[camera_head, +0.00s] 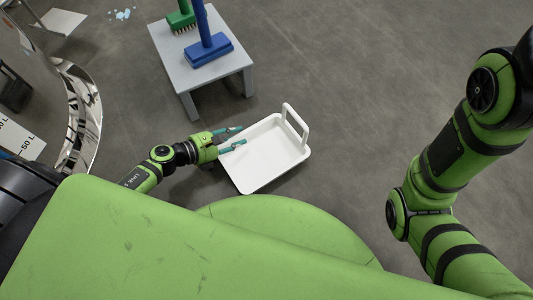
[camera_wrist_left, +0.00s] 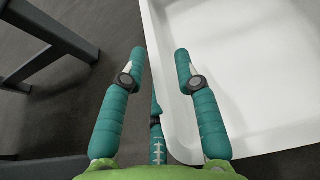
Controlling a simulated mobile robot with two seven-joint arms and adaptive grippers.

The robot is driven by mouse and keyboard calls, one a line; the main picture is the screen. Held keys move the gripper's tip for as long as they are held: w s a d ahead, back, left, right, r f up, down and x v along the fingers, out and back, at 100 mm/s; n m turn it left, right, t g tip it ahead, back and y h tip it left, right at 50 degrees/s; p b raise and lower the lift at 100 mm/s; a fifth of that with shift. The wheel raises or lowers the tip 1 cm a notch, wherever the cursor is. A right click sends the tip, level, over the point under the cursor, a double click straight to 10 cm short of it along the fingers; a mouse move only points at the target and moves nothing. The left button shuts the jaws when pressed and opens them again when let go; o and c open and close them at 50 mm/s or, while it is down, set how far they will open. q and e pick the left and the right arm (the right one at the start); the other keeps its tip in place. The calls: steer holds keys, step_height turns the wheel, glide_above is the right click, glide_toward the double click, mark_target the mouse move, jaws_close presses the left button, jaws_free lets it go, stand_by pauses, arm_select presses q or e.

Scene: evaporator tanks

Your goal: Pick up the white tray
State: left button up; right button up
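The white tray (camera_head: 270,160) sits right of my left gripper in the head view, with a raised loop handle (camera_head: 291,122) on its far right side. Its white wall and inside fill the right of the left wrist view (camera_wrist_left: 255,60). My left gripper (camera_head: 237,137) is open, its teal fingers reaching the tray's left edge. In the left wrist view the gripper (camera_wrist_left: 163,68) has one finger outside the rim and one over the inside, with the rim between them. I cannot tell whether the fingers touch it. My right gripper is out of view.
A grey table (camera_head: 215,70) behind the tray carries a blue brush (camera_head: 208,50) and a green brush (camera_head: 181,20). A shiny curved metal tank edge (camera_head: 85,115) stands at the left. Pale bits (camera_head: 122,14) lie on the floor. The floor right of the tray is clear.

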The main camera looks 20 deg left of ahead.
arm_select(q)
steer(key=shift+w+d+f, duration=0.2)
steer(key=shift+w+d, duration=0.1)
steer(key=shift+w, duration=0.05)
jaws_close()
steer(key=shift+r, duration=0.2)
